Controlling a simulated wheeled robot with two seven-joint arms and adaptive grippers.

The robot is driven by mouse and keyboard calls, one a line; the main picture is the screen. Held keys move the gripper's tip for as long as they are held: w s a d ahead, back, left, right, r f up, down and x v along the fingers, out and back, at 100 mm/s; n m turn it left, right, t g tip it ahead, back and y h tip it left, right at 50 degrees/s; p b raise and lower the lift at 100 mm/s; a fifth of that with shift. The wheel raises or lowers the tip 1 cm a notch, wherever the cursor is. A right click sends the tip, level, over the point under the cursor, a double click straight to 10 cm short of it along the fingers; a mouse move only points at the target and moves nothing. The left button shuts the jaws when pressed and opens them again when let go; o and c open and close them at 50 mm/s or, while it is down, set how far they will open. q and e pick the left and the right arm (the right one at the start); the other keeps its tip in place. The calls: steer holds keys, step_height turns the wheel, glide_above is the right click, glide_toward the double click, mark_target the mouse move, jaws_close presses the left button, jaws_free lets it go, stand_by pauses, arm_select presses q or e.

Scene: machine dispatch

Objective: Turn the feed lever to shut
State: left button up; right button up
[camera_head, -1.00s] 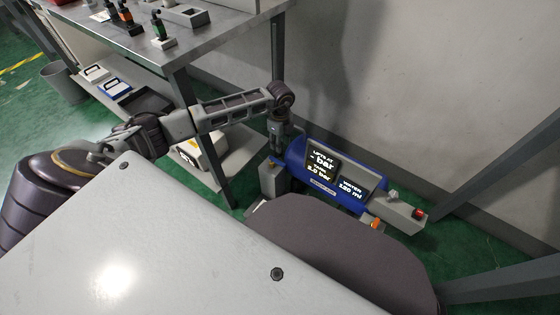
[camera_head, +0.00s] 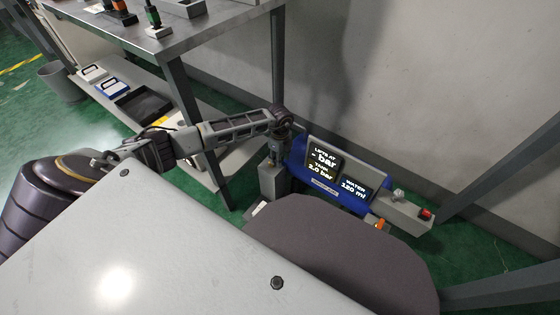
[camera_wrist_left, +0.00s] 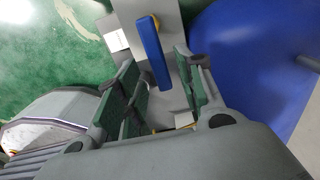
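A blue bar-shaped lever (camera_wrist_left: 152,52) shows in the left wrist view, lying along a grey plate (camera_wrist_left: 185,18). I take it for the feed lever. My left gripper (camera_wrist_left: 165,80) is open, with its green-padded fingers on either side of the lever's near end; I see gaps beside it and cannot tell of any contact. In the head view my left gripper (camera_head: 275,150) points down over the grey block (camera_head: 273,183) at the left end of the blue tank (camera_head: 298,150). The lever is hidden there. My right gripper is not in view.
The tank carries two lit displays (camera_head: 338,172). An orange knob (camera_head: 380,224) and a red button (camera_head: 425,214) are at its right. A metal table (camera_head: 190,35) with a lower shelf stands at the left. A grey wall (camera_head: 400,80) is behind.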

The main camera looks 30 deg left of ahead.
arm_select(q)
steer(key=shift+f, duration=0.55)
jaws_close()
